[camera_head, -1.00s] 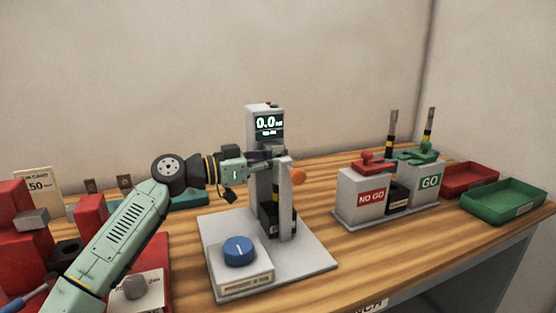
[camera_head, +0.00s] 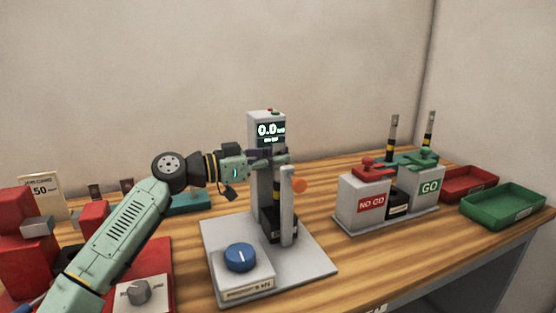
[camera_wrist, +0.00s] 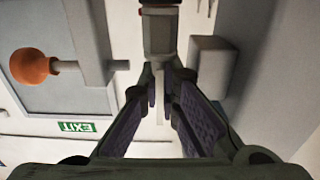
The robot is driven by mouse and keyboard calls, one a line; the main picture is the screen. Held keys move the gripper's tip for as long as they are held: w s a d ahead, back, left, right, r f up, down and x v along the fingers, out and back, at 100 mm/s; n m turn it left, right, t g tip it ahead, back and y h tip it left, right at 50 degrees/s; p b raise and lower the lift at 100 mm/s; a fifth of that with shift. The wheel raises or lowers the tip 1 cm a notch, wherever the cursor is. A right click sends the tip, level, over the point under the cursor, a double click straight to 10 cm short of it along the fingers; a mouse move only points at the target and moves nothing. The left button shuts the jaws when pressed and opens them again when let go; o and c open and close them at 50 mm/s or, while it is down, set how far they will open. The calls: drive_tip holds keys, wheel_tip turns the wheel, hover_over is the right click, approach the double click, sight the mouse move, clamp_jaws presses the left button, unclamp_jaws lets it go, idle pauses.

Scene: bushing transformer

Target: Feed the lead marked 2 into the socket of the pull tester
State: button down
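My gripper (camera_head: 282,158) reaches in from the left at the upper part of the pull tester (camera_head: 266,180). Its fingers, nearly together in the wrist view (camera_wrist: 161,78), are closed about a thin pale end. That end appears to belong to the upright lead (camera_head: 277,187), whose black and yellow bands show below the fingers. The lead's lower end is at the tester's black block (camera_head: 280,223); how deep it sits is hidden. Its number cannot be read. A round body, probably the lead's, shows at the top of the wrist view (camera_wrist: 160,30).
A grey post (camera_head: 287,205) with an orange knob (camera_head: 299,185) stands close in front of the lead. A blue dial (camera_head: 240,257) is on the tester base. NO GO (camera_head: 362,204) and GO (camera_head: 424,187) stations, other leads, and red (camera_head: 469,182) and green (camera_head: 504,205) trays stand right.

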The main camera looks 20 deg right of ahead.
drive_tip(key=shift+r+p, duration=0.7)
drive_tip(key=shift+r, duration=1.7)
drive_tip(key=shift+f+b, duration=1.3)
drive_tip(key=shift+f, duration=2.3)
drive_tip(key=c, duration=1.7)
unclamp_jaws()
wheel_tip(320, 180, up, 10)
drive_tip(key=shift+r, duration=0.1)
drive_tip(key=shift+s, duration=0.1)
